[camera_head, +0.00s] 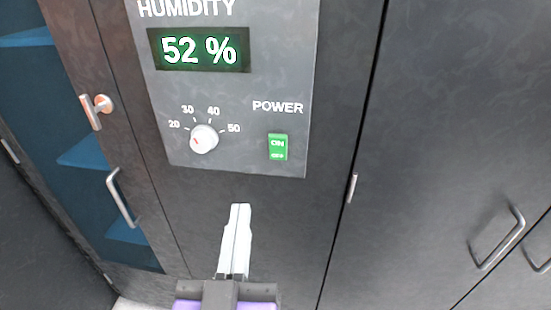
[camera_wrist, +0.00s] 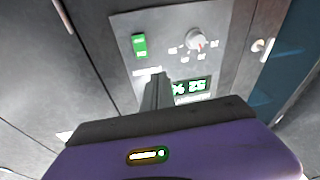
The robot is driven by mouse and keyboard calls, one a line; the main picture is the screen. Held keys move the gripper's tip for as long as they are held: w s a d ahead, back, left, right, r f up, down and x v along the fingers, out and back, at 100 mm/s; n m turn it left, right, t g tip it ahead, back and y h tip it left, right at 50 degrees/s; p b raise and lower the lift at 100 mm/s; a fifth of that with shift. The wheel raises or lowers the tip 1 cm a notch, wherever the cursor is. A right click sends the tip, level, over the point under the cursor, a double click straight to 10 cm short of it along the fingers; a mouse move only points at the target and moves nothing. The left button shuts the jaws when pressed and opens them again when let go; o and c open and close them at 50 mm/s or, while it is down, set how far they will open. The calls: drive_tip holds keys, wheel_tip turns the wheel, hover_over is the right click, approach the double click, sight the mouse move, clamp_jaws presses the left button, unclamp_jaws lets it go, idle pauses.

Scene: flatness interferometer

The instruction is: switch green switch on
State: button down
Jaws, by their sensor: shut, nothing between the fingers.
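The fingers appear apart from the switch. I cannot tell for sure which way the rocker is tipped.
A white dial (camera_head: 204,139) sits left of the switch. A humidity display (camera_head: 199,50) above reads 52 %. A glass-fronted cabinet door with a metal handle (camera_head: 121,197) and a latch (camera_head: 97,110) is at left. Dark cabinet doors with a handle (camera_head: 499,238) are at right.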

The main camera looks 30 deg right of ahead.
sight(277, 142)
drive_tip(key=shift+s+d+f+m+g+h, duration=0.2)
drive_tip(key=shift+s+d+m+g+h, duration=0.2)
drive_tip(key=shift+d+m, duration=0.2)
drive_tip(key=shift+s+d+f+m+g+h, duration=0.2)
drive_tip(key=shift+s+d+m+g+h, duration=0.15)
drive_tip(key=shift+d+m, duration=0.25)
drive_tip(key=shift+w, duration=0.1)
drive_tip(key=p+x, duration=0.4)
drive_tip(key=x, duration=0.8)
drive_tip(key=shift+w+d+r, duration=0.15)
drive_tip(key=shift+w+r, duration=0.05)
drive_tip(key=shift+w, duration=0.05)
drive_tip(key=shift+w+d, duration=0.35)
drive_tip(key=shift+w, duration=0.15)
drive_tip(key=shift+r, duration=0.1)
